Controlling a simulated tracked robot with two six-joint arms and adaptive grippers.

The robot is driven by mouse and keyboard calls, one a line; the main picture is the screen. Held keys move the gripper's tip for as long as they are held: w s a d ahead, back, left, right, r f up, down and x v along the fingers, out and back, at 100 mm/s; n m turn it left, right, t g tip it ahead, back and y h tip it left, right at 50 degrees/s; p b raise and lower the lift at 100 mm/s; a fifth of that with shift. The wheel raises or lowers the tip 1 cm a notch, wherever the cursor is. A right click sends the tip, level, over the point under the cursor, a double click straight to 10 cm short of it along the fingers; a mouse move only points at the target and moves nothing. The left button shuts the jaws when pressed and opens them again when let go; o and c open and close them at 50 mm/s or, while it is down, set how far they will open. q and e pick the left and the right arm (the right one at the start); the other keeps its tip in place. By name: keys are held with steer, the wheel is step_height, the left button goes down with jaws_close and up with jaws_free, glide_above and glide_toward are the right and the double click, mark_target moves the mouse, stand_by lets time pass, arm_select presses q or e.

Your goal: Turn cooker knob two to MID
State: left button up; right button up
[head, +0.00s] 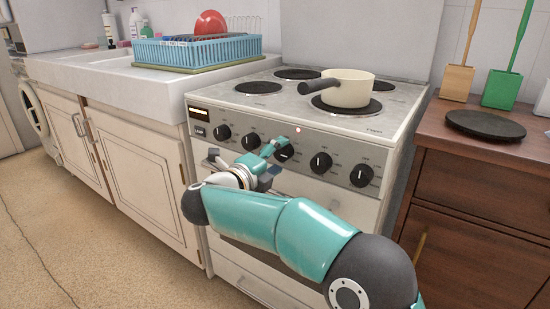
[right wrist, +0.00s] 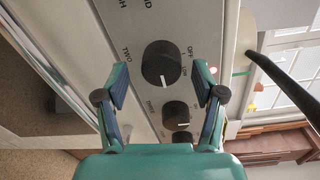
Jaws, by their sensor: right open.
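The cooker's front panel (head: 305,147) carries a row of black knobs. Knob two (right wrist: 161,65), with the label TWO beside it, lies between the fingertips of my right gripper (right wrist: 162,76) in the right wrist view. In the head view this knob (head: 285,154) is third from the left, and my right gripper (head: 274,161) partly covers it. The gripper is open, with a gap on each side of the knob in the wrist view. The knob's white mark points toward the bottom of the wrist view. My left gripper is out of view.
Neighbouring knobs stand close by, one to the left (head: 251,141) and one to the right (head: 320,163). A cream saucepan (head: 350,91) sits on a hob plate above. A wooden dresser (head: 480,170) stands right of the cooker.

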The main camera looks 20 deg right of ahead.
steer(key=v, duration=1.1)
steer(key=shift+f, duration=0.1)
